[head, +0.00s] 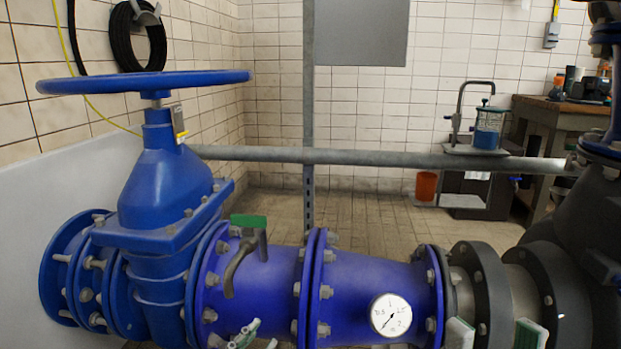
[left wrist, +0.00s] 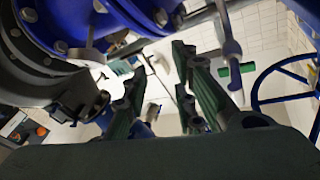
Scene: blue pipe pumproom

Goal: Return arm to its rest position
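My left gripper (head: 252,335) shows as small pale-green fingers at the bottom edge of the head view, in front of the blue pipe (head: 262,290) and below the green-handled lever valve (head: 250,235). In the left wrist view, my left gripper (left wrist: 165,80) has two ribbed green fingers standing apart with nothing held between them. My right gripper (head: 495,335) shows only two separated pale, green-sided fingertips at the bottom edge, in front of the dark flanges. No object shows between them. Both arms are largely out of the head view.
A large blue gate valve with a handwheel (head: 145,82) stands at left. A pressure gauge (head: 391,314) sits on the pipe. A grey rail (head: 380,157) crosses behind. A workbench (head: 560,120) and an orange bucket (head: 426,186) stand farther back. The tiled floor behind the pipe is mostly clear.

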